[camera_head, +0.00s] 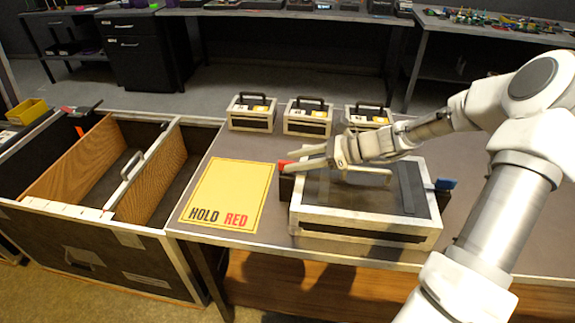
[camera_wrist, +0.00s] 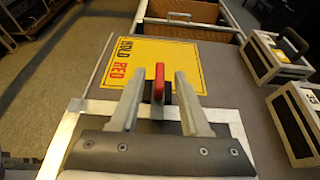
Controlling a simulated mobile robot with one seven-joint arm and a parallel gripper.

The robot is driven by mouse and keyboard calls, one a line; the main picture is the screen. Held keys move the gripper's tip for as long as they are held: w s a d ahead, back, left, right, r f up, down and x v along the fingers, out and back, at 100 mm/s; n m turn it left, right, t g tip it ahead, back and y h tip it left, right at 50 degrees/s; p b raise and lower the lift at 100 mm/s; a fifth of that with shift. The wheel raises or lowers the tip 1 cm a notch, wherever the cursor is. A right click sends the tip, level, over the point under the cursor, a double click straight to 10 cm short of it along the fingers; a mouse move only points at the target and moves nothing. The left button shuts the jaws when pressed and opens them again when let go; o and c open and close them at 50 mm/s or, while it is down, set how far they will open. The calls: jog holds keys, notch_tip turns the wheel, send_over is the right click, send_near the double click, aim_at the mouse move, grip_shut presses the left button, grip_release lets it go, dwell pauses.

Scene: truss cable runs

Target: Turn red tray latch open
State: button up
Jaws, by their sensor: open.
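The tray (camera_head: 365,228) is a dark case with pale edges on the table, with a pale handle on top. Its red latch (camera_wrist: 158,82) shows in the wrist view as an upright red piece at the tray's edge, between my two fingers. In the head view the red latch (camera_head: 284,164) shows at the tray's left end, partly hidden by my gripper. My gripper (camera_head: 290,161) is open, with a finger on each side of the latch; it also shows in the wrist view (camera_wrist: 157,75). Gaps show between latch and fingers. A blue latch (camera_head: 445,184) is at the tray's right end.
A yellow mat (camera_head: 229,195) reading HOLD RED lies left of the tray, with nothing on it. Several small cases stand behind, including one at the back left (camera_head: 251,113). An open crate (camera_head: 95,242) with wooden dividers stands left of the table (camera_head: 262,150).

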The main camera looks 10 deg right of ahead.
jog(key=shift+x, duration=1.35)
grip_shut()
